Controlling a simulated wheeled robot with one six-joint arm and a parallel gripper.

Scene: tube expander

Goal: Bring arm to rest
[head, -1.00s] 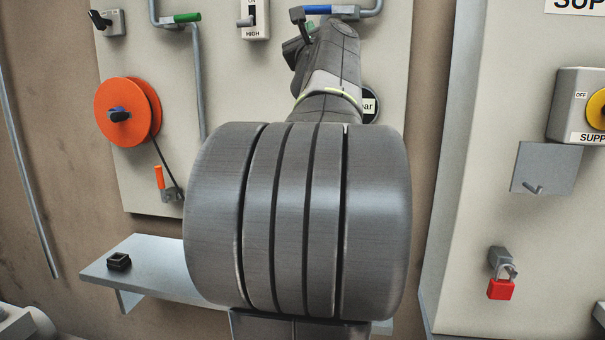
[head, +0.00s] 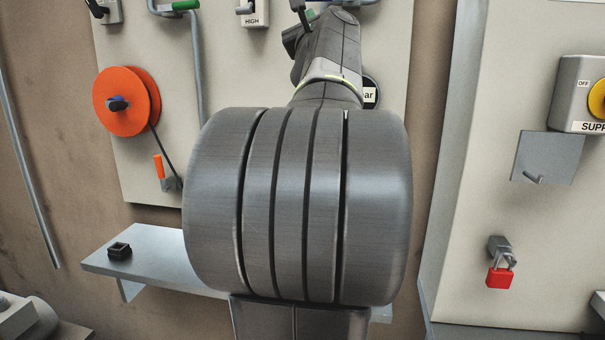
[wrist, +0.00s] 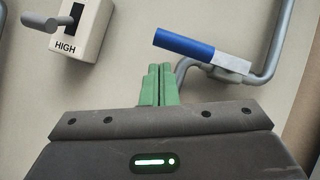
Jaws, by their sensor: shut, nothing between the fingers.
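My gripper (wrist: 159,84) shows in the wrist view with its green fingers closed together and nothing between them. It points at the beige panel, between the switch marked HIGH (wrist: 82,28) and the blue-handled valve lever (wrist: 188,44). The fingertips look apart from both. In the head view my arm reaches up and away in front of the panel. There my gripper (head: 309,15) is only partly seen at the top edge, and my arm's large grey joint hides the middle of the scene.
An orange reel (head: 122,100) hangs on the panel at left, above a grey shelf (head: 150,262) with a small black square part (head: 119,251). At right a cabinet (head: 462,250) carries a red padlock (head: 499,277) and a yellow supply switch (head: 597,99).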

